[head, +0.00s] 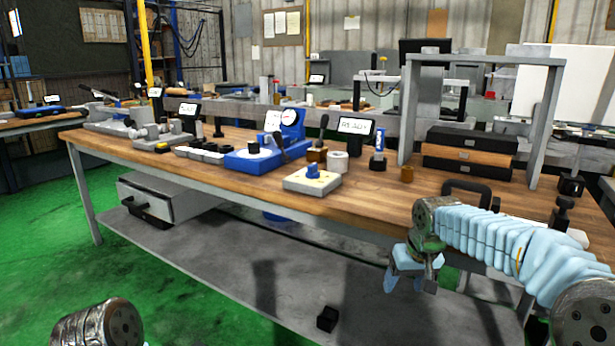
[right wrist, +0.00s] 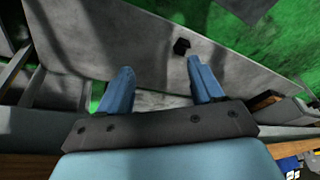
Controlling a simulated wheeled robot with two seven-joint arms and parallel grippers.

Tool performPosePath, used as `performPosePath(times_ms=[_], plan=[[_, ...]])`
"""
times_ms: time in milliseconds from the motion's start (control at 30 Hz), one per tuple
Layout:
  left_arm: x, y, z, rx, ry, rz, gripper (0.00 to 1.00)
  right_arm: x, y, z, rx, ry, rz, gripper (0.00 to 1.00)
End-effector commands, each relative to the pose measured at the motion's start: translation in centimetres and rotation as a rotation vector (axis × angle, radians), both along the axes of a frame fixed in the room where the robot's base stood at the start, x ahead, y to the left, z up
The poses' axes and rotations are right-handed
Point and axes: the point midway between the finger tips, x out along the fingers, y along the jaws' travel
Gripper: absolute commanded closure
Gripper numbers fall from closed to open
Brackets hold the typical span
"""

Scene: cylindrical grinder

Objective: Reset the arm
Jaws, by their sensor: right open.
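My right arm comes in from the right in the head view, with pale blue ribbed sleeving. Its gripper (head: 412,278) hangs in front of the bench's front edge, pointing down. In the right wrist view the two blue fingers (right wrist: 163,90) stand wide apart with nothing between them. My left arm shows only as a metal link at the bottom left of the head view; its gripper is out of the frame.
The wooden workbench (head: 240,192) carries a blue gauge stand (head: 252,160), several small blocks and a grey frame (head: 548,125). A small black block (head: 327,318) lies on the lower grey shelf (head: 285,290), also seen in the right wrist view. Green floor (head: 35,240) is open at left.

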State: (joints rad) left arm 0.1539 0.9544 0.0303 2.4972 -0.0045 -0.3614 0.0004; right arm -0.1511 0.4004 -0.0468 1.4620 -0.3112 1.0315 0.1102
Motion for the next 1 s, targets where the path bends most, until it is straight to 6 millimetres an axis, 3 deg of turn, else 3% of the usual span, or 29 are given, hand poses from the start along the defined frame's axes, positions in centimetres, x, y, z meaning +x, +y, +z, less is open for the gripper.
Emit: performPosePath(times_ms=[33, 100, 267, 400, 500, 600, 700, 767, 1000], plan=[[0.0, 0.0, 0.0, 0.000, 0.000, 0.000, 0.38, -0.2, 1.1, -4.2, 0.021, 0.031, 0.016, 0.34], [0.0, 0.0, 0.0, 0.000, 0.000, 0.000, 0.38, -0.7, 2.6, -9.4, 0.058, 0.056, 0.033, 0.34], [0.0, 0.0, 0.0, 0.000, 0.000, 0.000, 0.38, -4.5, 5.8, -20.6, 0.148, 0.115, 0.037, 0.34], [0.0, 0.0, 0.0, 0.000, 0.000, 0.000, 0.38, -10.5, 8.2, -29.2, 0.226, 0.171, 0.004, 0.34], [0.0, 0.0, 0.0, 0.000, 0.000, 0.000, 0.38, -16.0, 9.5, -33.9, 0.271, 0.212, -0.040, 0.34], [0.0, 0.0, 0.0, 0.000, 0.000, 0.000, 0.38, -21.3, 10.4, -36.9, 0.300, 0.245, -0.086, 0.34], [0.0, 0.0, 0.0, 0.000, 0.000, 0.000, 0.38, -25.4, 10.8, -38.3, 0.315, 0.267, -0.126, 0.34], [0.0, 0.0, 0.0, 0.000, 0.000, 0.000, 0.38, -27.1, 11.0, -38.7, 0.317, 0.276, -0.143, 0.34], [0.0, 0.0, 0.0, 0.000, 0.000, 0.000, 0.38, -27.3, 11.0, -38.8, 0.318, 0.276, -0.145, 0.34]])
